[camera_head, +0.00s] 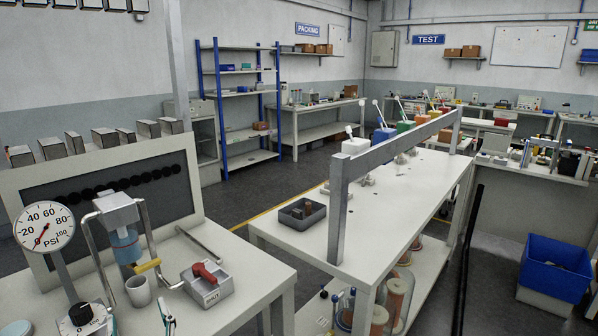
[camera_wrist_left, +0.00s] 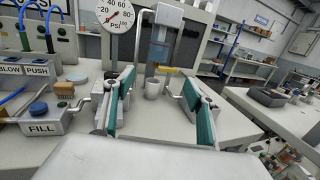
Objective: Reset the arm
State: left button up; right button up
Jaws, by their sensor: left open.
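My left gripper (camera_head: 139,322) shows only by its fingertips at the lower left edge of the head view. In the left wrist view my left gripper (camera_wrist_left: 157,80) is open, its two teal-padded fingers spread wide with nothing between them. It points across the white bench (camera_wrist_left: 160,122) toward a small grey cup (camera_wrist_left: 153,88) beyond the fingertips, apart from it. The cup also shows in the head view (camera_head: 138,291) below a blue-filled dispenser (camera_head: 125,245). My right gripper is in neither view.
A pressure gauge (camera_head: 44,229) stands left of the dispenser. A grey box with a red lever (camera_head: 207,283) sits right of the cup. A FILL box (camera_wrist_left: 42,128) stands left of my gripper.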

pick_arm(q)
jog(key=s+d+f+n+g+h+b, duration=0.1)
jog(key=d+f+n+h+b, duration=0.2)
jog(key=f, duration=0.9)
jog(key=s+d+f+n+g+h+b, duration=0.1)
jog(key=s+d+f+n+h, duration=0.3)
jog(key=f, duration=0.8)
jog(key=s+d+f+n+g+h+b, duration=0.1)
jog(key=s+f+n+h+b, duration=0.1)
jog(key=s+f+n, duration=0.3)
jog(key=s+d+f+n+g+h+b, duration=0.1)
jog(key=s+f+n, duration=0.4)
jog(key=f+n, duration=0.8)
jog(key=d+h+b, duration=0.1)
jog(key=h, duration=0.1)
jog(key=shift+s+d+f+g+h+b, duration=0.2)
jog(key=shift+s+f+g+h+b, duration=0.1)
jog(key=shift+f+h, duration=0.1)
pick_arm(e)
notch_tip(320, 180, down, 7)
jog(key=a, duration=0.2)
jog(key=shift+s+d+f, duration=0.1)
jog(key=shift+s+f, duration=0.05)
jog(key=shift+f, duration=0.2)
